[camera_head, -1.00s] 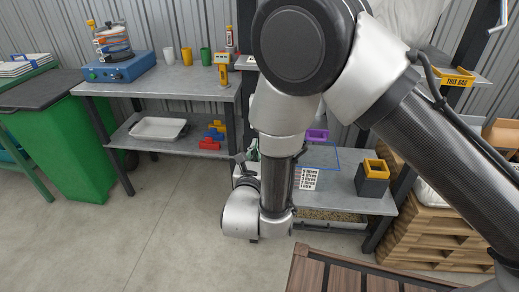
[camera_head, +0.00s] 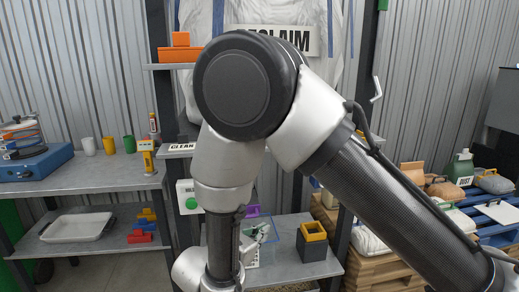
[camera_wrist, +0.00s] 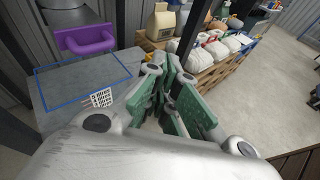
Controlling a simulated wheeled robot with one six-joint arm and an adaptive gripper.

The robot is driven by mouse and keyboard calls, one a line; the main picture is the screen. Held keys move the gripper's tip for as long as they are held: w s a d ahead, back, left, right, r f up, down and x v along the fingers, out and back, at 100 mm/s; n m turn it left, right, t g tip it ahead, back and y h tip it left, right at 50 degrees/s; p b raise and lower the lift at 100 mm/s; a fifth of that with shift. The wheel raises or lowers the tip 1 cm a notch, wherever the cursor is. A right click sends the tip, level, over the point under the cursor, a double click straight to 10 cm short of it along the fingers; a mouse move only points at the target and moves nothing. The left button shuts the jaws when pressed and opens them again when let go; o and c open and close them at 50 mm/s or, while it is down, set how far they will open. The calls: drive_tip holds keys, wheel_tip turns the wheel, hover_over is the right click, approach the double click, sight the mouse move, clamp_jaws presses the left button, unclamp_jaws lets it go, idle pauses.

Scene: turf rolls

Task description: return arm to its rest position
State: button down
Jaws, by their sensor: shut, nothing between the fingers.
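My arm is folded in front of the body camera, its large dark joint cap in the middle of the head view. My gripper (camera_wrist: 172,92) shows in the wrist view with its green-padded fingers drawn together and nothing held. In the head view the gripper (camera_head: 258,232) is small and partly hidden behind my forearm, in front of the low shelf (camera_head: 284,262). In the wrist view the fingers are over the right side of that shelf's picture area, apart from the purple holder (camera_wrist: 85,40).
A black and yellow box (camera_head: 312,242) stands right of my forearm. A bench (camera_head: 100,178) with cups and a blue device (camera_head: 36,163) is at left. Pallets with bags (camera_head: 480,215) are at right.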

drive_tip(key=s+d+r+m+g, duration=0.3)
drive_tip(key=d+r+m+g, duration=0.3)
drive_tip(key=d, duration=0.4)
drive_tip(key=s+d+r+m+g, duration=0.25)
drive_tip(key=d+m+g, duration=0.35)
drive_tip(key=d, duration=0.4)
drive_tip(key=s+d+r+m+t+y, duration=0.2)
drive_tip(key=s+d+r+m+y, duration=0.2)
drive_tip(key=s+d+r+m, duration=0.2)
drive_tip(key=s+d+r+m+t+y, duration=0.2)
drive_tip(key=s+d+r+m+y, duration=0.2)
drive_tip(key=s+d+r+m, duration=0.2)
drive_tip(key=d+r+m, duration=0.2)
drive_tip(key=d+m, duration=0.2)
drive_tip(key=shift+s+d+r, duration=0.25)
drive_tip(key=shift+d+r, duration=0.1)
drive_tip(key=shift+d, duration=0.05)
